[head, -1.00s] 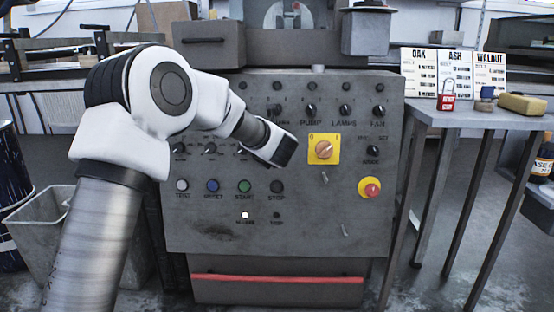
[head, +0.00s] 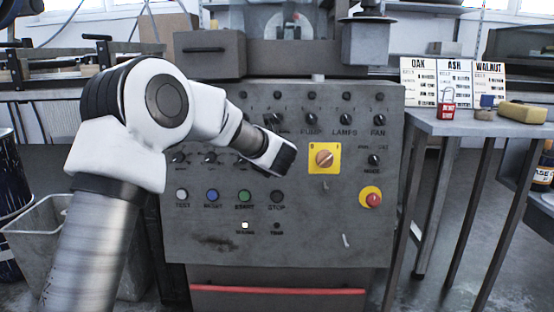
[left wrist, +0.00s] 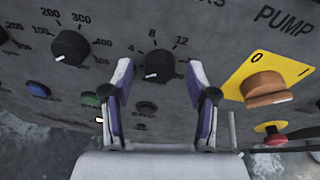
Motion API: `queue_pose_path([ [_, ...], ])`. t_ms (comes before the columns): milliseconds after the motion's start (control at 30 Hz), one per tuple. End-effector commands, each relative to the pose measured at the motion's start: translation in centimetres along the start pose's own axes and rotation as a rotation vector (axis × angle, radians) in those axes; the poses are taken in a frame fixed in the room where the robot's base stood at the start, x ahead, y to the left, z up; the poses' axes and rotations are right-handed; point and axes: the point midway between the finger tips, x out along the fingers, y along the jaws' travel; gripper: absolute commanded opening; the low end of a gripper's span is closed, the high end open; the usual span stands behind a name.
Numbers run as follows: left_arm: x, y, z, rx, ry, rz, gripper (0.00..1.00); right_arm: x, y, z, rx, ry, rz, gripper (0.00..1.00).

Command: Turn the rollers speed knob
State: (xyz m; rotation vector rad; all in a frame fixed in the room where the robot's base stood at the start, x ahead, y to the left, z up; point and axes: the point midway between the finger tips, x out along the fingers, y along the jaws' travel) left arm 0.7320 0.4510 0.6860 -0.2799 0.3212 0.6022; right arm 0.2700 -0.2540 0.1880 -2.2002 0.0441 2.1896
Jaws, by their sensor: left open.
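My left gripper (left wrist: 162,105) is open in the left wrist view, its two fingers pointing at the grey control panel (left wrist: 190,40). A black dial knob (left wrist: 153,66) with a scale marked 4, 8, 12 shows between and just beyond the fingertips. Its white pointer line faces lower left. I see no contact with it. I cannot read its name. In the head view my left gripper (head: 284,158) covers part of the middle knob row, left of the yellow-plated switch. My right gripper is not seen.
The orange rotary switch (head: 324,158) sits on a yellow plate close right of my left gripper. A red emergency button (head: 373,198) is lower right. Test, reset, start and stop buttons (head: 277,197) line the panel below. A side table (head: 460,125) stands at right.

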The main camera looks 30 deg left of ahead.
Motion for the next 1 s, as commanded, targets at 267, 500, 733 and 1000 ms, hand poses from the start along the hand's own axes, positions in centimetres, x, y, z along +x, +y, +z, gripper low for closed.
queue_pose_path([
  [267,-3.5,-0.1,0.1,0.001,-0.001,-0.002,0.58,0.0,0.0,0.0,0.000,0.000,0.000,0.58],
  [500,-9.6,0.0,0.1,0.002,-0.002,-0.001,0.58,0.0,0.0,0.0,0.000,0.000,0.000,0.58],
  [733,-12.0,0.0,-0.1,0.000,0.001,0.000,0.58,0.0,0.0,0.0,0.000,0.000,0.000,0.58],
  [1000,-12.0,0.0,-0.1,0.000,0.001,0.000,0.58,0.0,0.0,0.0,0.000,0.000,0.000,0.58],
])
